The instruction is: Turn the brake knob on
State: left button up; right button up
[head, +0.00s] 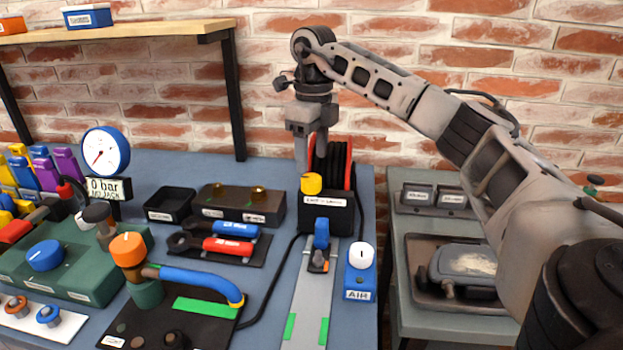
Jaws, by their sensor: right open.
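A yellow knob (311,184) sits on top of a black box (327,212) with a label too small to read surely; I take it for the brake knob. My right gripper (311,162) points down just above and behind the yellow knob, fingers apart and empty. I cannot tell whether a fingertip touches the knob. A black reel with red rims (340,165) stands behind the box, partly hidden by the gripper. My left gripper is not in view.
A blue box labelled AIR with a white knob (361,255) stands front right of the black box. A blue clamp (321,240) sits on a grey rail (305,300). Wrenches (226,246), a black block (238,204) and a gauge (105,152) are left. A brick wall stands behind.

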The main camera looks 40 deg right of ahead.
aim_at(311, 177)
jog(key=shift+f, duration=2.6)
jog(key=c, duration=1)
jog(key=shift+r+m+p, duration=0.15)
jog(key=shift+m+p, duration=0.25)
jog(key=shift+p, duration=0.05)
jog(key=shift+m, duration=0.3)
